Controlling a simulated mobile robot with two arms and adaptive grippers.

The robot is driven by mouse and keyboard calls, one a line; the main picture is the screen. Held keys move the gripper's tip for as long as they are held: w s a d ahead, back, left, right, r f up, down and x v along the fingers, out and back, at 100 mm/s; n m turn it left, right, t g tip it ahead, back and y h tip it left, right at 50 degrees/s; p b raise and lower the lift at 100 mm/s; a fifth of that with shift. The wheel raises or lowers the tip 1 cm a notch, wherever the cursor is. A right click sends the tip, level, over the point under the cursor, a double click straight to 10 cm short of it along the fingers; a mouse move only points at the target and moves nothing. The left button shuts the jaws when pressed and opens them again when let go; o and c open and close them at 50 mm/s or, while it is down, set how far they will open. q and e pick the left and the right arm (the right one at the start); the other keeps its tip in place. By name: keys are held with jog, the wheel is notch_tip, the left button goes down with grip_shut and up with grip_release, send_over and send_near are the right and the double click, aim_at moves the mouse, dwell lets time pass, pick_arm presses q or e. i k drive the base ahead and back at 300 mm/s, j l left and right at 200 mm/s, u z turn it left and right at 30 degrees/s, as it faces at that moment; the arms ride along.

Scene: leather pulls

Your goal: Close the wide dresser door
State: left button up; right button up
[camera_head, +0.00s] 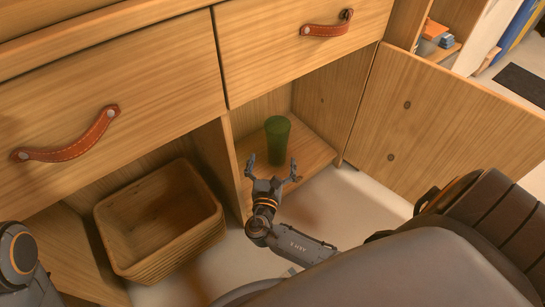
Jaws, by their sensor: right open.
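The wide wooden dresser door (448,122) stands swung open at the right, with its inner face and two dark round marks showing. It hangs beside the right compartment of the wooden dresser (222,150). My right gripper (271,164) is open and empty, in front of that compartment and left of the door, apart from the door. Its fingers point toward the compartment. The door's lower right part is hidden behind my own body. At the lower left edge only a link of my left arm shows; my left gripper is out of the picture.
A green glass (277,139) stands in the right compartment, just beyond my right gripper. A wicker basket (160,222) sits at the left compartment. Two drawers above have leather pulls (70,140) and (328,28). Pale floor (350,205) lies clear between dresser and door.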

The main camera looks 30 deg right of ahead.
aim_at(420, 125)
jog(key=z, duration=1.05)
